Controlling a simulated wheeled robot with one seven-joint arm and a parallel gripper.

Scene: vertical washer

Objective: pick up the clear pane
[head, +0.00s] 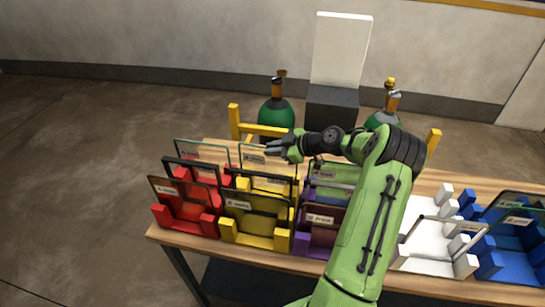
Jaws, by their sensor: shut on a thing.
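A clear pane (254,163) with a thin pale edge and a small label stands upright at the back of the yellow rack (242,239). My gripper (271,150) comes in from the right and is shut on the pane near its top edge. The fingers and wrist cover part of the pane's top right. The lower part of the pane is hidden behind a black-framed pane (262,187) in front of it. I cannot tell whether the clear pane still touches the rack.
A red rack (187,216) with several panes stands left, and a purple rack (318,238) right. A white rack (425,255) and a blue rack (510,262) stand farther right on the wooden table (408,186). Green gas cylinders (276,113) stand behind.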

